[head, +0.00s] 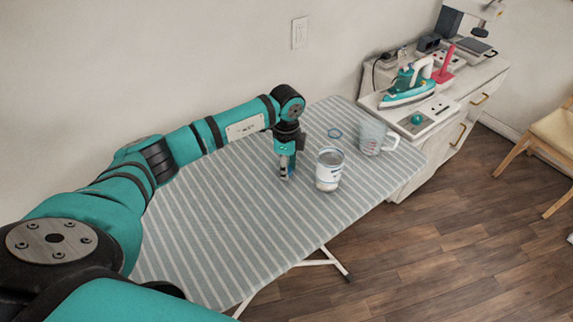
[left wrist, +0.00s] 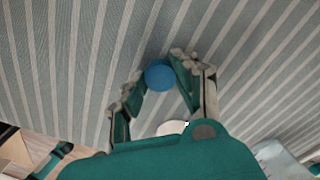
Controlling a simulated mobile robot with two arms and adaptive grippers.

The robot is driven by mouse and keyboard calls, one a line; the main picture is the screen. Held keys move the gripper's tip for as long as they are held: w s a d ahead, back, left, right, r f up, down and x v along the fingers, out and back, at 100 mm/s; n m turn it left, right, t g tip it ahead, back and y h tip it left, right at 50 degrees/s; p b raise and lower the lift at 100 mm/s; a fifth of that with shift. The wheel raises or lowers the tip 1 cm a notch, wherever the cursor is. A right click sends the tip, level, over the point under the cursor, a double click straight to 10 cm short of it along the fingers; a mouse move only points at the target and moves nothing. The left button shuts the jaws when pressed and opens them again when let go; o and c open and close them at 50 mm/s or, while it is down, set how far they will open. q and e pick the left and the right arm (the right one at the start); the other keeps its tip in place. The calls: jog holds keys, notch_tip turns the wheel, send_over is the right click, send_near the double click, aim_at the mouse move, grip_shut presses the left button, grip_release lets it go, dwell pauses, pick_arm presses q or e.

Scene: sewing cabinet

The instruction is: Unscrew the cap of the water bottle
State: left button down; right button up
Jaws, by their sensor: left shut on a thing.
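My left gripper (head: 286,172) points down over the striped ironing board. In the left wrist view the fingers (left wrist: 158,88) close around a round blue cap (left wrist: 160,75), seen from above. In the head view the gripper covers most of what it holds; a little blue shows at the fingertips. The bottle body below the cap is hidden in the left wrist view, and I cannot tell whether the cap is still on it. My right gripper is in neither view.
The striped board (head: 230,220) is bare toward the front. An iron (head: 407,88) stands on the cabinet.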

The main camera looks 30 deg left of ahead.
pick_arm(q)
jog(key=shift+f, duration=0.25)
jog(key=shift+f, duration=0.1)
jog(key=c, duration=1)
grip_release()
